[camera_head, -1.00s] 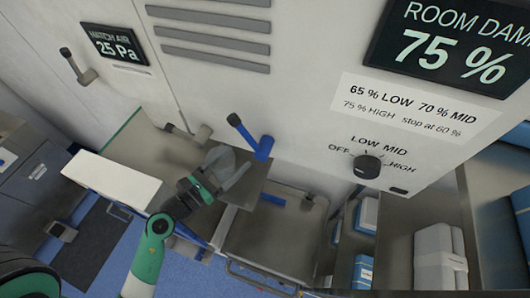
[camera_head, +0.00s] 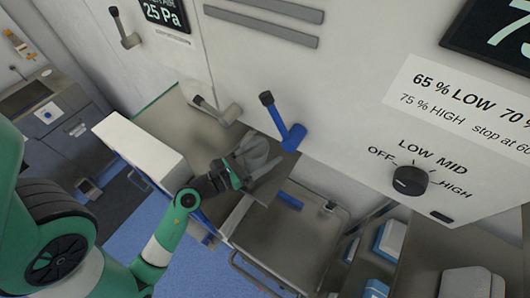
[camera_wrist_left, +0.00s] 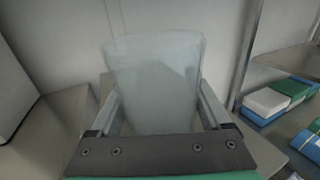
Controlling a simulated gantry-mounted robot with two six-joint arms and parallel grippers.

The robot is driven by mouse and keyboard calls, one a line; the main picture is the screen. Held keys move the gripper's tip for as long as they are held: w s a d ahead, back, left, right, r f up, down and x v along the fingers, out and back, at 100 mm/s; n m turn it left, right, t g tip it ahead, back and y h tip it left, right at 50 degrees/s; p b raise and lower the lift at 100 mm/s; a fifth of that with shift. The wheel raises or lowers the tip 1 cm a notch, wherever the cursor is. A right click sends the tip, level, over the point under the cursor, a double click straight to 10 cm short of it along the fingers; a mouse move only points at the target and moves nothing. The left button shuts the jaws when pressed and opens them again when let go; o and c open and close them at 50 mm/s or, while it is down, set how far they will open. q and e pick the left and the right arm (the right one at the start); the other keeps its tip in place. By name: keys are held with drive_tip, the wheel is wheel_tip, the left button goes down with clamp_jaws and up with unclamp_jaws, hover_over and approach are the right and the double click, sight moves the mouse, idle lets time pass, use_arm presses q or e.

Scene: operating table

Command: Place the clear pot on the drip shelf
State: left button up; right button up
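The clear pot (camera_head: 253,147) is translucent grey and sits in my left gripper (camera_head: 246,170) in the head view. The left wrist view shows the pot (camera_wrist_left: 155,75) between the two fingers, its wide rim away from the palm. The fingers lie along both sides of it. A steel shelf (camera_head: 180,119) runs along the wall below the levers, and I take it to be the drip shelf. The pot is over its right end in the head view; I cannot tell whether it touches. My right gripper is not in view.
A blue lever (camera_head: 287,132) with a black knob stands close right of the pot. A grey lever (camera_head: 222,112) is at its left. A steel cart (camera_head: 285,243) is below right, and a dial (camera_head: 409,180) is on the wall.

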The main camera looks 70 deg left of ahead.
use_arm(q)
drive_tip(key=shift+o, duration=1.2)
drive_tip(key=shift+r, duration=0.25)
drive_tip(key=b+v, duration=0.3)
drive_tip(key=v, duration=0.6)
drive_tip(key=shift+s+f, duration=0.15)
drive_tip(key=shift+s, duration=0.2)
drive_tip(key=shift+s+d+b, duration=0.1)
drive_tip(key=shift+s+b, duration=0.2)
drive_tip(key=shift+s, duration=0.4)
drive_tip(key=shift+s+d, duration=0.25)
drive_tip(key=shift+s, duration=0.15)
